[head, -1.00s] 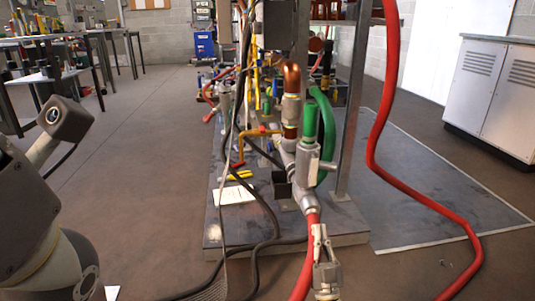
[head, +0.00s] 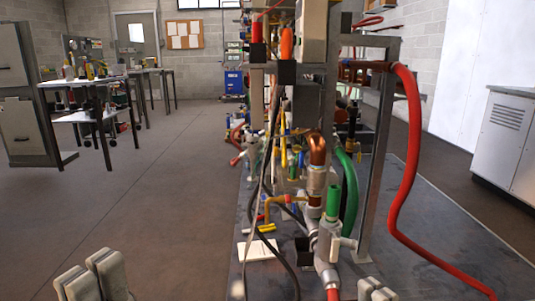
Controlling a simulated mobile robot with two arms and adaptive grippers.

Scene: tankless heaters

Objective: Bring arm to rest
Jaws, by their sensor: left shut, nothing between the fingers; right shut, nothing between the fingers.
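My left gripper (head: 90,276) shows at the bottom left edge in the head view. Its pale grey fingers point up over the bare floor. It is shut with nothing in it. My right gripper (head: 374,288) shows at the bottom edge, right of the centre. Only its fingertips are in view, and it is shut and empty. Most of both arms is out of view.
The heater rig, with a copper elbow (head: 317,150), green hose (head: 350,190) and metal frame (head: 375,165), stands on a grey base plate (head: 420,215). A red hose (head: 408,160) hangs at its right. A grey cabinet (head: 508,140) stands far right. The floor (head: 150,210) at left is clear.

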